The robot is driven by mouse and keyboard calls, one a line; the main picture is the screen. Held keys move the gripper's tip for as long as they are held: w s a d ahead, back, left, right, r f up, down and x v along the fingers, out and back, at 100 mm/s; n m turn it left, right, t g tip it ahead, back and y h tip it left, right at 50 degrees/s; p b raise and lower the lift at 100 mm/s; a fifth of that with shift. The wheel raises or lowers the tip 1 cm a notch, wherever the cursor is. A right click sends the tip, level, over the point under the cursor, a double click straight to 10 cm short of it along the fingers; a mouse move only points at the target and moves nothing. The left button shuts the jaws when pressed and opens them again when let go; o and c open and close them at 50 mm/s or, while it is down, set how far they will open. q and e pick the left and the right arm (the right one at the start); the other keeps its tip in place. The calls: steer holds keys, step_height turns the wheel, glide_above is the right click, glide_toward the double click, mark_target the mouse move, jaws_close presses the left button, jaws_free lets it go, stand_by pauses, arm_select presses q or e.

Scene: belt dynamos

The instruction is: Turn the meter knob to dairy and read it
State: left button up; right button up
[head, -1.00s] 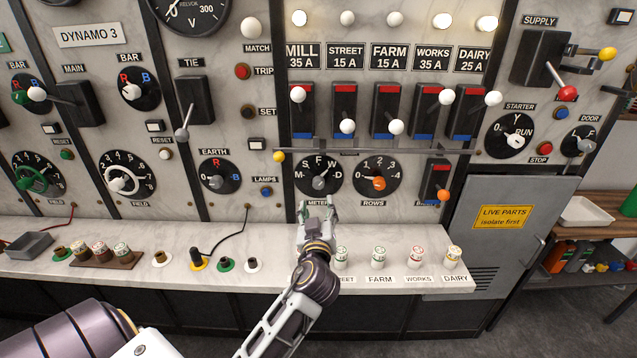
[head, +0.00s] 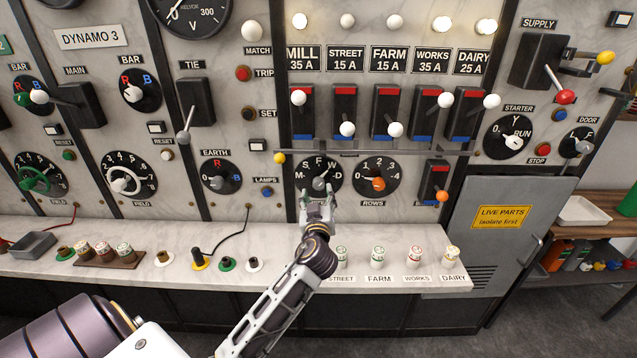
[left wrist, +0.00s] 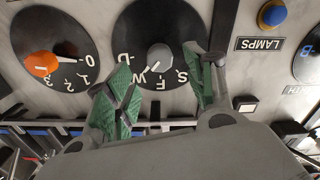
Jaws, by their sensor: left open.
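The meter knob (head: 319,182) is a small grey knob on a black round dial lettered M, S, F, W and D, low on the marble panel. Its pointer is up, near F and W; I cannot tell exactly which letter. In the left wrist view the dial is upside down and the knob (left wrist: 159,57) lies ahead, between the fingers and beyond their tips. D is at the dial's right in the head view. My left gripper (head: 318,198) is open and empty, just below the knob, and hides most of the METER label. My right gripper is not in view.
The rows dial (head: 377,180) with an orange knob is close on the right. The earth dial (head: 220,177) is on the left. A horizontal bar (head: 370,151) runs above the dials. Coloured plugs stand on the shelf below. A large gauge (head: 190,10) is cut off at the top.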

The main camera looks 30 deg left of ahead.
mark_target(319, 186)
arm_select(q)
steer(key=p+x, duration=0.1)
steer(key=x, duration=0.4)
steer(key=shift+w+a+r, duration=0.1)
steer(key=shift+w+a, duration=0.05)
steer(key=shift+w, duration=0.1)
steer(key=shift+w+a, duration=0.35)
steer(key=shift+w, duration=0.15)
steer(key=shift+w+a, duration=0.15)
steer(key=shift+w, duration=0.1)
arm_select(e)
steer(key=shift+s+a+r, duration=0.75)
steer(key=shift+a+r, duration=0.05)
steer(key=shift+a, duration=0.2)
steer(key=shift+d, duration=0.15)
arm_select(q)
steer(key=c, duration=1)
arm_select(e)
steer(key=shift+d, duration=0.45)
